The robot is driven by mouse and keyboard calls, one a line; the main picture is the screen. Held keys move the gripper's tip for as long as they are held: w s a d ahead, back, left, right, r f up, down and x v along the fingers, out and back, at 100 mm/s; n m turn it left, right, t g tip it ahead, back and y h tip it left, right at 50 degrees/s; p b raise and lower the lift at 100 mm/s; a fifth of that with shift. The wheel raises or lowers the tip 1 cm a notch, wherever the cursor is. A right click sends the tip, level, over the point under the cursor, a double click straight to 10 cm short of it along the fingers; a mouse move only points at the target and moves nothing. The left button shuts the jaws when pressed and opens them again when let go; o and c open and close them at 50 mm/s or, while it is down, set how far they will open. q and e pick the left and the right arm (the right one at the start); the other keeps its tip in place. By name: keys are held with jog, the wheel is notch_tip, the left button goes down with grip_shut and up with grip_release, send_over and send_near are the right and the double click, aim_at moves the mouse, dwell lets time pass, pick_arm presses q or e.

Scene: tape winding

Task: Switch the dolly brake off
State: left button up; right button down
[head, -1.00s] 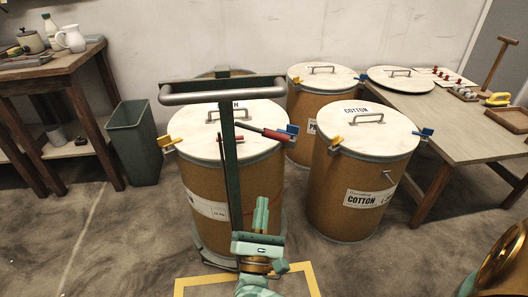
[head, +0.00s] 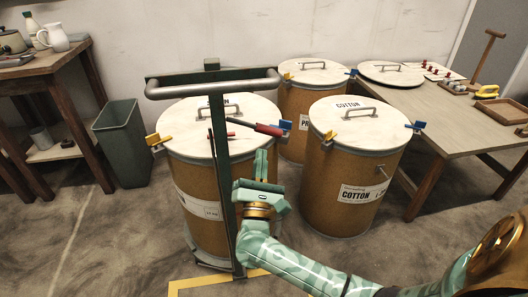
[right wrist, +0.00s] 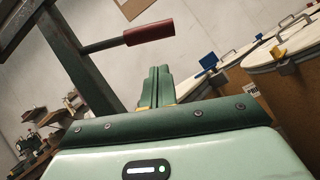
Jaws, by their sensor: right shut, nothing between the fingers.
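The dolly has an upright dark green post (head: 222,180) with a grey bar handle (head: 212,88) across its top. A brake lever with a red grip (head: 268,130) sticks out to the right from the upper post. It also shows in the right wrist view (right wrist: 149,32), above and slightly left of the fingers. My right gripper (head: 261,155) is shut and empty, with its fingers pointing up, just below the red grip. The wrist view shows its closed fingers (right wrist: 158,75) apart from the grip. My left gripper is out of view.
A lidded drum (head: 200,212) stands behind the post at the dolly. Another drum labelled cotton (head: 350,195) stands to the right, with a third (head: 300,120) behind. A table (head: 460,135) is at the right, a bin (head: 122,145) at the left. Yellow floor marking (head: 195,283) lies below.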

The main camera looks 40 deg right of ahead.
aim_at(257, 127)
jog(key=r, duration=0.1)
jog(key=d+r, duration=0.1)
jog(key=r, duration=0.1)
jog(key=shift+s+d, duration=0.15)
jog(key=shift+s, duration=0.05)
jog(key=shift+r, duration=0.1)
